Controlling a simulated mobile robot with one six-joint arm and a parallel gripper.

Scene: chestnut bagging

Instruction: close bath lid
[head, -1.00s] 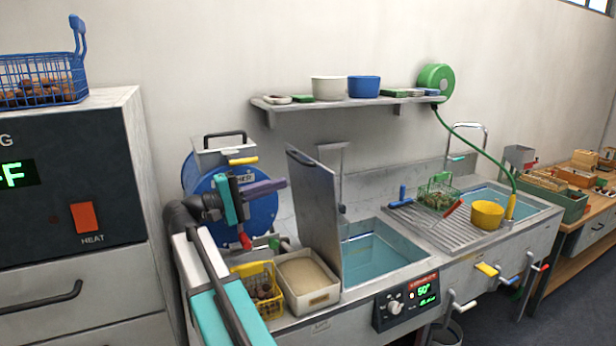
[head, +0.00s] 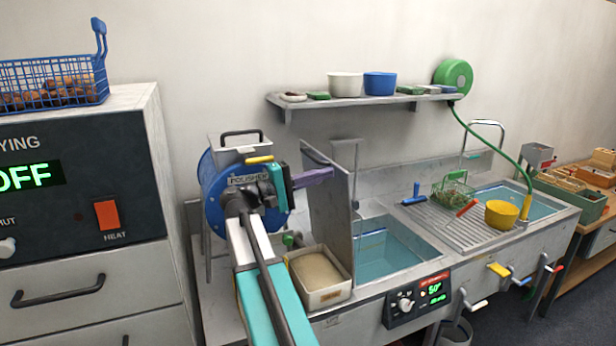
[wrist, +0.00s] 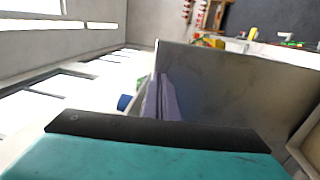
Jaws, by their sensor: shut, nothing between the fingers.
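The bath lid (head: 335,215) is a flat grey panel standing upright, tilted slightly left, at the left edge of the water bath (head: 385,252). The bath is open and its blue-green water shows. My gripper (head: 328,174) has purple fingers, shut and empty, at the lid's left side near its upper part. In the wrist view the shut fingers (wrist: 163,98) lie against or just before the grey lid face (wrist: 225,85); I cannot tell whether they touch.
A blue polisher drum (head: 215,205) stands behind my arm. A tray of tan grain (head: 318,275) sits left of the lid. A drainboard (head: 448,225) with a green basket and yellow bowl lies right of the bath. A shelf (head: 350,102) hangs above.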

